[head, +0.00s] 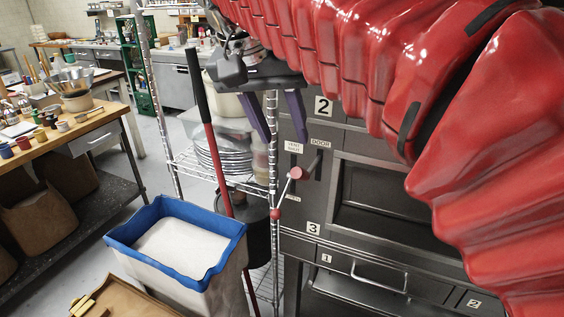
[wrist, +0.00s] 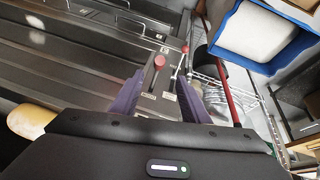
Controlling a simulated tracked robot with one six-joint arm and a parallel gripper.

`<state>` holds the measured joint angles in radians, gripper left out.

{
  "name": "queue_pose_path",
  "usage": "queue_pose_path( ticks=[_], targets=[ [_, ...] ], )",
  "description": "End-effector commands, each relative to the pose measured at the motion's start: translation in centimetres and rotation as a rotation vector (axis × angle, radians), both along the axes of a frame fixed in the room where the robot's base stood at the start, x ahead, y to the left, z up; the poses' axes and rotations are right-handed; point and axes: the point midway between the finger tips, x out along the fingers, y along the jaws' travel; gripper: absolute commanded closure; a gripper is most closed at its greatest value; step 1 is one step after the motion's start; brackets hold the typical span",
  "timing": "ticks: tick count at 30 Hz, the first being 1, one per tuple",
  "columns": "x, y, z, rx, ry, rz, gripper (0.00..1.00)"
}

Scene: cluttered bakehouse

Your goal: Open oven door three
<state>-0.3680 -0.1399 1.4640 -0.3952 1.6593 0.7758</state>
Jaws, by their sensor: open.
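A dark oven door (head: 385,215) lies right of the panel, partly hidden by my red-sleeved arm. My gripper (head: 284,138) is open and empty, its purple fingers pointing down above the levers. In the wrist view a red knob (wrist: 159,62) shows between the fingertips; contact cannot be told. Another knob (wrist: 185,47) is beyond.
A wire rack (head: 185,158) with stacked plates stands left of the oven. A red-handled pole (head: 218,165) and a blue-rimmed bin (head: 125,240) of white powder stand before it. A wooden workbench (head: 95,122) is at left.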

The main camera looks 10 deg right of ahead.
Motion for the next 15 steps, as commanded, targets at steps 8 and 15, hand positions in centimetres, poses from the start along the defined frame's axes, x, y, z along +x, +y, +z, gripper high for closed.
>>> queue_pose_path(
  ticks=[8, 15],
  targets=[
    [0.6, -0.9, -2.3, 0.000, 0.002, -0.002, 0.58],
    [1.6, -2.0, -5.7, -0.001, 0.003, -0.002, 0.58]
  ],
)
